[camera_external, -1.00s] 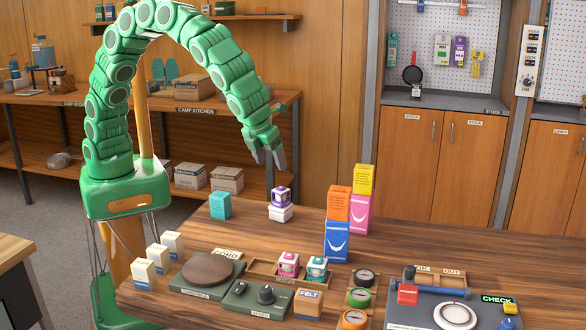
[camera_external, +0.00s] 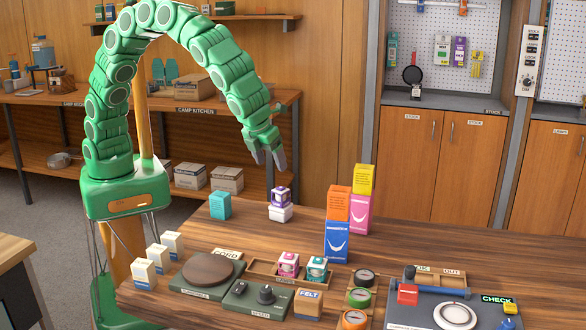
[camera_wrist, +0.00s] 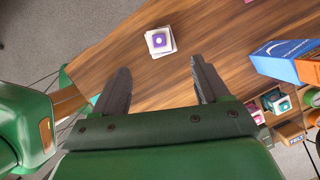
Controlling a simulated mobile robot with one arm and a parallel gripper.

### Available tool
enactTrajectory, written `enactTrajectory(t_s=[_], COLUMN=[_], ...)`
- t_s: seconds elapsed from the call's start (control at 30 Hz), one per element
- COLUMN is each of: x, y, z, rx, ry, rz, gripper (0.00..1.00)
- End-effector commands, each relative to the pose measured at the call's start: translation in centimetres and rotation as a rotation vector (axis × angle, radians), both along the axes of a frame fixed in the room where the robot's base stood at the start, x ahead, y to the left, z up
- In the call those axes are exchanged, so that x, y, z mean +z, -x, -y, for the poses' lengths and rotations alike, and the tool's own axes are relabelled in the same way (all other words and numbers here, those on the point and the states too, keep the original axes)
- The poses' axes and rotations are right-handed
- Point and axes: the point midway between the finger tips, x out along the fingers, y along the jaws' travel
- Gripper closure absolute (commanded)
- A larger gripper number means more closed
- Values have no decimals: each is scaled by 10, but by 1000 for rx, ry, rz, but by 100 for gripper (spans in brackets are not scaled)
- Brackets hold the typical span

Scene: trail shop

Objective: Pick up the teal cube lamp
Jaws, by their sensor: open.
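The teal cube lamp (camera_external: 317,268), with white on its faces, sits in a wooden tray at the middle of the table, just right of a pink cube lamp (camera_external: 288,264). In the wrist view the teal cube lamp (camera_wrist: 281,103) is at the right, outside the jaws. My gripper (camera_external: 270,162) is open and empty, pointing down in the air above the table's back part. It is up and to the left of the teal cube lamp in the external view. In the wrist view both fingers of my gripper (camera_wrist: 159,72) show, spread apart.
A purple cube lamp (camera_external: 281,195) stands on a white block (camera_external: 280,213) near the back edge. Stacked boxes, a blue one (camera_external: 337,243) lowest in front, stand behind and right of the tray. A teal box (camera_external: 220,205) is at the back left. Tape rolls (camera_external: 359,298) stand right of the tray.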

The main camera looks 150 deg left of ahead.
Motion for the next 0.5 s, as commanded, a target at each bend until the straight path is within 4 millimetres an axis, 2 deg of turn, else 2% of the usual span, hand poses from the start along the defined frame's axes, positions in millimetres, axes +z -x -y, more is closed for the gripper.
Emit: enactTrajectory(t_s=[0.07,0.17,0.3,0.5], x=[-5,-20,-49,-73], y=[-7,-28,-73,-141], z=[5,22,60,109], rx=[5,25,93,252], ry=[10,43,123,242], rz=[23,96,264,528], gripper=[26,26,26,26])
